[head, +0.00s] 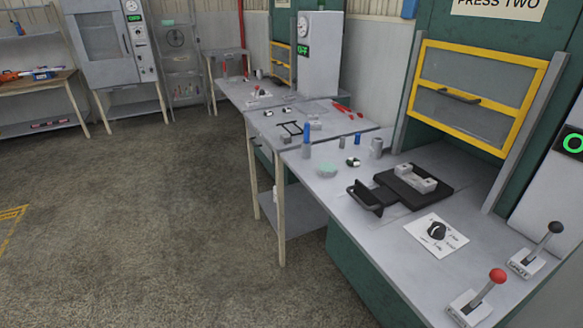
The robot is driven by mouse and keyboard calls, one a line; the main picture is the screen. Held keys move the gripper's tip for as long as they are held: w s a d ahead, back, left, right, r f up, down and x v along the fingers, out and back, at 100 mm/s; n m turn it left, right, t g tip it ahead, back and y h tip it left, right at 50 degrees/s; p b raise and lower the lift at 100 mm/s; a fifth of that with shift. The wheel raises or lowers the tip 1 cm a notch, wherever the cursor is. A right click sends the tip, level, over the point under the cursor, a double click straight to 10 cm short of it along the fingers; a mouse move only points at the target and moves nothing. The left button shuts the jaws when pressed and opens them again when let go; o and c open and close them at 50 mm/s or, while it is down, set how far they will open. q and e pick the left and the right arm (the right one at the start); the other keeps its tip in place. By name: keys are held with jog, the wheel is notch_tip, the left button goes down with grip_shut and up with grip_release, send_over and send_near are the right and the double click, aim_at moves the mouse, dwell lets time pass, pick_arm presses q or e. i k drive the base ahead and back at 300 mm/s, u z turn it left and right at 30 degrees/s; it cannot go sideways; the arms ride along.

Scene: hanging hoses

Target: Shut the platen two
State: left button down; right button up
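Press two is the green machine at the right, under a sign (498,6) reading "PRESS TWO". A yellow-framed guard (478,90) with a dark handle sits upright on its front, above the bench. A black plate (436,195) holding a grey metal block (414,178) lies on the bench below the guard. A lever with a red knob (497,276) and a lever with a black knob (555,228) stand at the bench's right end. Their small labels are too small to read surely. Neither of my grippers is in view.
A black dial (436,231) on a white card lies in front of the plate. The floor (160,210) at the left is clear.

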aim_at(392, 189)
jog(key=u, duration=0.5)
jog(key=i, duration=0.9)
jog(key=z, duration=1.75)
